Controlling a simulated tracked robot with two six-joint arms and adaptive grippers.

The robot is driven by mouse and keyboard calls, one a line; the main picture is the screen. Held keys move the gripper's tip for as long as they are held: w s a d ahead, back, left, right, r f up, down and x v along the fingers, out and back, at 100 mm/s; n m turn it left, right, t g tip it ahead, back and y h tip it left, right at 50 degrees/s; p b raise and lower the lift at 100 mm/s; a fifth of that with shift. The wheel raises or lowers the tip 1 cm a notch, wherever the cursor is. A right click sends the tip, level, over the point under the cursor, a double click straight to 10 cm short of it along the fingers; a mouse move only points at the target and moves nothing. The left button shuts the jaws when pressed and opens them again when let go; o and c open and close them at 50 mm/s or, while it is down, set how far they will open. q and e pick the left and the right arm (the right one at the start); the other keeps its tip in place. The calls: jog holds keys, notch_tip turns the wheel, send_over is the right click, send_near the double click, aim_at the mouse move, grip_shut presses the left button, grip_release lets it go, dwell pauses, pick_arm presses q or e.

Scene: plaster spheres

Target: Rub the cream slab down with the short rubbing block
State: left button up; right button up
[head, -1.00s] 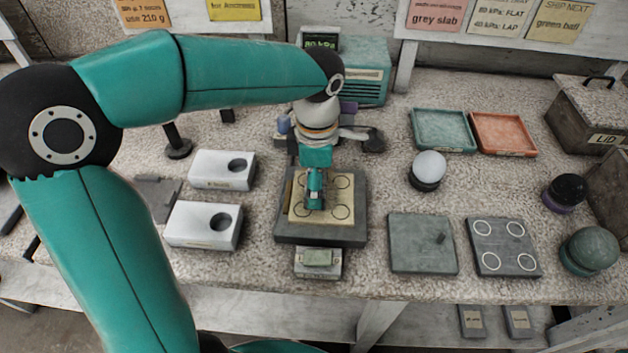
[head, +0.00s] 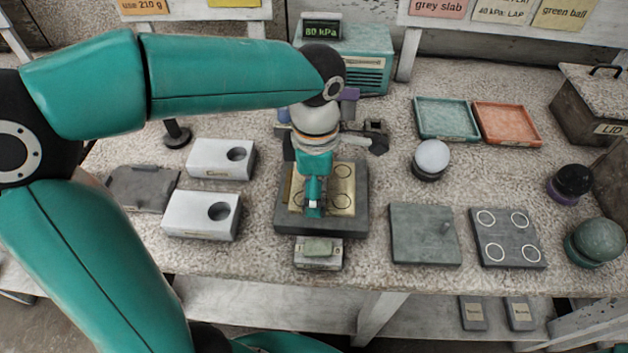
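The cream slab (head: 333,188), marked with dark rings, lies on a thick dark grey base (head: 350,225) at the middle of the bench. My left gripper (head: 313,209) points down over the slab's front left part and hides some of it. Whether its fingertips touch the slab, and whether they hold anything, cannot be told. A small grey-green block (head: 318,245) rests on a pale grey stand (head: 319,262) just in front of the base, close to the gripper; I cannot tell if it is the short rubbing block. My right gripper is out of view.
White blocks with round holes (head: 202,215) stand left of the base. A green-grey plate (head: 424,235) and a ringed dark slab (head: 507,238) lie to the right. A white ball (head: 432,156) sits behind them. A display box (head: 350,60) at the back reads 80 kPa.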

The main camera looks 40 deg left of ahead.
pick_arm(q)
jog(key=shift+w+a+r+p, duration=0.1)
jog(key=shift+w+a+p, duration=0.35)
jog(key=shift+w, duration=0.45)
jog(key=shift+w+a+p, duration=0.25)
jog(key=shift+w+a, duration=0.4)
jog(key=shift+w, duration=0.2)
jog(key=shift+s+d+b, duration=0.25)
jog(key=shift+s+b, duration=0.05)
jog(key=shift+s+d+f+b, duration=0.15)
jog(key=shift+s+d, duration=0.15)
jog(key=shift+s, duration=0.2)
jog(key=shift+s+d+b, duration=0.2)
jog(key=shift+s+d, duration=0.1)
jog(key=shift+s, duration=0.25)
jog(key=shift+s+d+f+b, duration=0.15)
jog(key=shift+s+d, duration=0.15)
jog(key=shift+s, duration=0.2)
jog(key=shift+r, duration=0.1)
jog(key=shift+w+a+r+p, duration=0.2)
jog(key=shift+w+r+p, duration=0.1)
jog(key=shift+r+p, duration=0.15)
jog(key=shift+w+a+r+p, duration=0.35)
jog(key=shift+w+p, duration=0.15)
jog(key=shift+w, duration=0.15)
jog(key=shift+w, duration=0.1)
